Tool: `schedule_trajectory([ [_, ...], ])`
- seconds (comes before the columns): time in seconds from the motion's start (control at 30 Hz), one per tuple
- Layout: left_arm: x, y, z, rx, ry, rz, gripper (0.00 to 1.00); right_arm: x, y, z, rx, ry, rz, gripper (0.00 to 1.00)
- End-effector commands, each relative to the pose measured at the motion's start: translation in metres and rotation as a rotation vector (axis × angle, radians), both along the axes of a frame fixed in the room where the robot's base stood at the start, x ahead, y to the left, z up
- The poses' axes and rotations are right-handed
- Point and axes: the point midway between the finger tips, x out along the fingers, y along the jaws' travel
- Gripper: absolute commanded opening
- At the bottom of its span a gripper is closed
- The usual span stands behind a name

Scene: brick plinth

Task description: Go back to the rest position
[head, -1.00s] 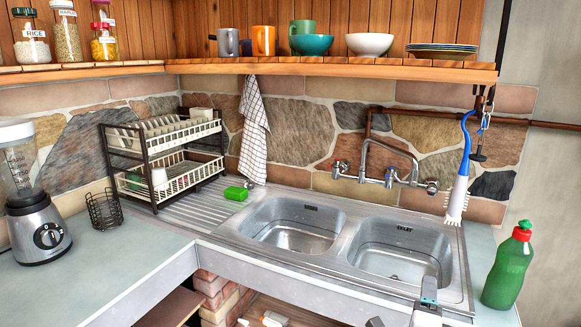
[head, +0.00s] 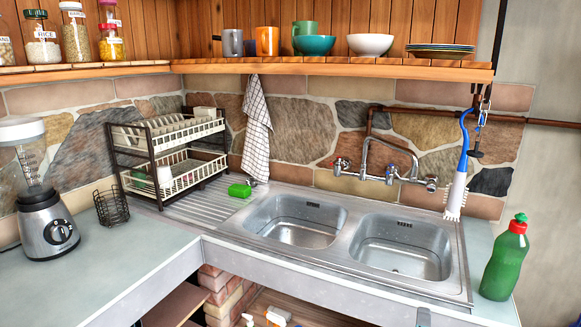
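Only a small tip of what looks like my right gripper (head: 423,316) shows at the bottom edge, right of centre, in front of the sink counter. The rest of it is cut off by the frame, so its opening cannot be seen. Nothing visible is held at that tip. My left gripper is out of view.
A double steel sink (head: 345,238) fills the counter's middle. A green bottle (head: 504,262) stands right of it; a green sponge (head: 240,190) lies left. A dish rack (head: 172,160), wire basket (head: 111,207) and blender (head: 45,220) stand further left. A blue-handled brush (head: 459,180) hangs at right.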

Motion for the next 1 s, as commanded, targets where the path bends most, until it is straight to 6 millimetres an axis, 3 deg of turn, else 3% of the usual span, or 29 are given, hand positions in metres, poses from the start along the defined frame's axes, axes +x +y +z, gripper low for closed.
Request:
schedule_trajectory([
  [0.27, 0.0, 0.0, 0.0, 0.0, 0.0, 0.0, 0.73, -0.033, 0.029, -0.102, -0.025, 0.302, 0.166, 0.74],
  [0.4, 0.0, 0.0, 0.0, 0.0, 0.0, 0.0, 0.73, -0.064, 0.054, -0.157, -0.06, 0.499, 0.314, 0.74],
  [0.6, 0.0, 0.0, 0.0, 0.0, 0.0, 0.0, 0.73, -0.124, 0.092, -0.22, -0.12, 0.767, 0.587, 0.74],
  [0.8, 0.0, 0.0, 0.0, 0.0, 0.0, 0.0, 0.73, -0.199, 0.133, -0.261, -0.201, 0.993, 0.949, 0.74],
  [1.0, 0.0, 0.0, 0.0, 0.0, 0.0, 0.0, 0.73, -0.264, 0.161, -0.27, -0.322, 1.107, 1.35, 0.74],
])
